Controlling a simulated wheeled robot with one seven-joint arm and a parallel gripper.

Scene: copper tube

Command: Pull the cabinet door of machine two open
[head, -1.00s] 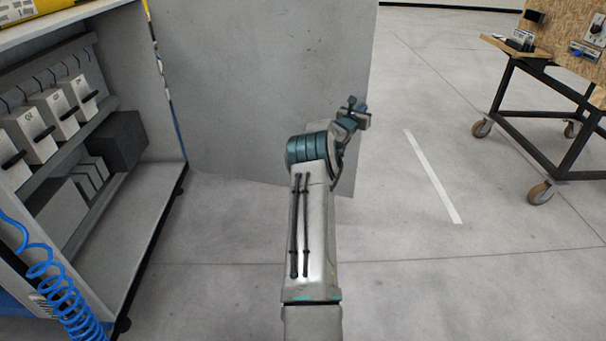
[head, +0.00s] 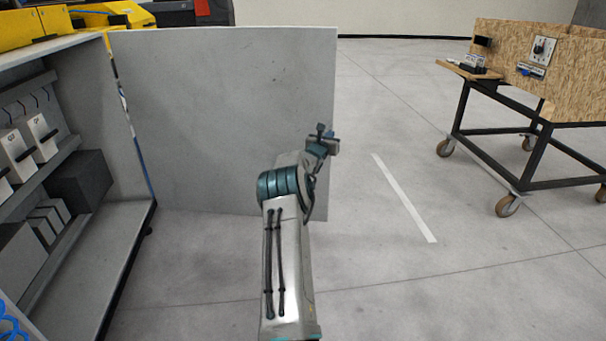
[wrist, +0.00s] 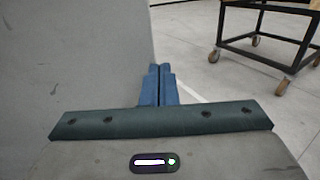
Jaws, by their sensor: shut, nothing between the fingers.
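The cabinet door (head: 215,110) is a large flat grey panel. It stands swung wide open from the right edge of the grey cabinet (head: 88,110) in the head view. The cabinet's inside is exposed. My gripper (head: 323,135) is at the door's free right edge, in front of it in the picture; I cannot tell whether it touches the door. In the wrist view the door (wrist: 75,60) fills the left side. There my gripper's blue fingers (wrist: 160,72) are together with nothing between them, just right of the door's edge. No handle shows on the visible face.
Inside the cabinet are white units (head: 38,135) and a dark box (head: 82,180). A wheeled cart (head: 530,130) with a chipboard top stands at the right. The floor between door and cart is clear, with a white line (head: 405,200).

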